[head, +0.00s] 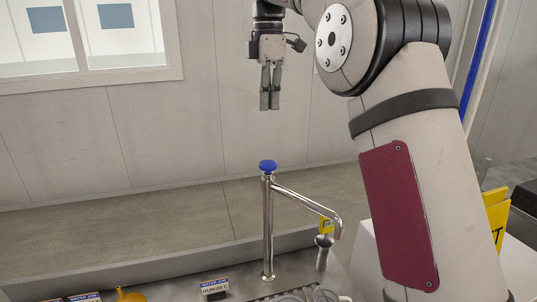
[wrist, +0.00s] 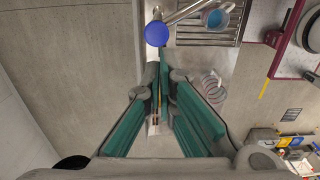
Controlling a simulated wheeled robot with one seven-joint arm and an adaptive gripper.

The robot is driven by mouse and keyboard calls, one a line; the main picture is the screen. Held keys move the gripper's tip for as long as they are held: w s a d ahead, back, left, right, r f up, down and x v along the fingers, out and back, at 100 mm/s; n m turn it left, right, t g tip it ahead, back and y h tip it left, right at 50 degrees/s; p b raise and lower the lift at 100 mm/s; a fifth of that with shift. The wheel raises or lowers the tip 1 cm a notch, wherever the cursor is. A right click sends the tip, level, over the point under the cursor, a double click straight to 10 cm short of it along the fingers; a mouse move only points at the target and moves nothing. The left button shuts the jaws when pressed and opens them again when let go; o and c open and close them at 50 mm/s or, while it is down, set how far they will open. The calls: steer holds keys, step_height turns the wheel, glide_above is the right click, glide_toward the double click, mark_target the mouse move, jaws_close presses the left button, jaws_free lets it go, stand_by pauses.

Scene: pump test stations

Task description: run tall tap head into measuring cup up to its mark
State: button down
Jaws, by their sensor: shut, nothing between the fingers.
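The tall tap (head: 268,225) is a chrome post with a blue knob (head: 268,166) on top and a long spout (head: 305,200) sloping down to the right. In the wrist view the blue knob (wrist: 157,33) is just beyond my fingertips. My gripper (head: 270,107) is shut and empty, pointing down above the knob and apart from it. A round vessel with a blue inside (wrist: 215,18) stands on the slatted grate near the spout's end. I cannot tell for sure that it is the measuring cup. Its mark and any water stream cannot be made out.
A clear round vessel (wrist: 212,86) stands beside the grate (wrist: 208,40). A water label (head: 214,288) and a yellow funnel (head: 130,295) are at the counter's front left. A metal cup-shaped piece (head: 323,245) is near the spout. A wall rises behind the counter.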

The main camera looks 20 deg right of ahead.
mark_target(269, 165)
steer(key=shift+f, duration=0.1)
step_height(269, 165, down, 14)
steer(key=p, duration=0.3)
stand_by(0.4)
steer(key=shift+f, duration=0.95)
stand_by(1.2)
step_height(269, 165, up, 12)
steer(key=shift+r, duration=0.2)
stand_by(0.4)
